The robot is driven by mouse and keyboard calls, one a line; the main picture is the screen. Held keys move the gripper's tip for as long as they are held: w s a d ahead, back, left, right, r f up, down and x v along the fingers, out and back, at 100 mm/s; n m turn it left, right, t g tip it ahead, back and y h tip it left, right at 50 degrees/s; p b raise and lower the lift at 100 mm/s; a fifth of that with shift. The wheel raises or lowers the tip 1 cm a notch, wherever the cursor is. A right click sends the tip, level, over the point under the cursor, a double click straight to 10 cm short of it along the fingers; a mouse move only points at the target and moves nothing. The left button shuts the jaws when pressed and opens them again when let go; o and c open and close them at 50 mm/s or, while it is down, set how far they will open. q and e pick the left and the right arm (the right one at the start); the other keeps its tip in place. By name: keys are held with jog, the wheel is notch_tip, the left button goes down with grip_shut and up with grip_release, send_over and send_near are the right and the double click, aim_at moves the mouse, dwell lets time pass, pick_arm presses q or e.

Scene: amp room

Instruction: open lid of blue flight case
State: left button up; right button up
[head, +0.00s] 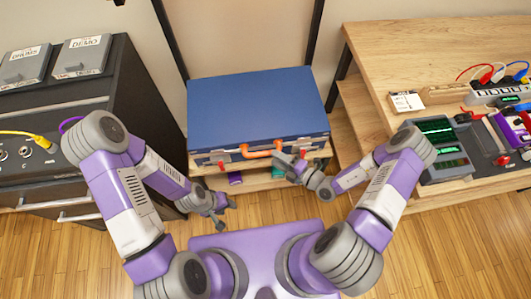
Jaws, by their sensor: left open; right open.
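The blue flight case (258,108) lies flat on a low wooden shelf in the middle of the head view, its lid down. Its front has an orange handle (262,153) and red latches, one at the left (224,164) and one at the right partly behind my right gripper. My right gripper (287,158) is open at the case's front, close to the right end of the handle; I cannot tell whether it touches. My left gripper (224,217) is open and empty, low in front of the case's left side and apart from it.
A dark cabinet (110,95) with boxes labelled DRUMS and DEMO (84,54) stands at the left. A wooden desk (400,50) with electronic devices, a power strip and cables stands at the right. Dark uprights rise behind the case. Some wood floor shows in front.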

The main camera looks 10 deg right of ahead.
aim_at(265, 153)
jog(key=b+x, duration=0.1)
jog(key=x, duration=0.5)
jog(key=shift+s, duration=0.1)
grip_shut()
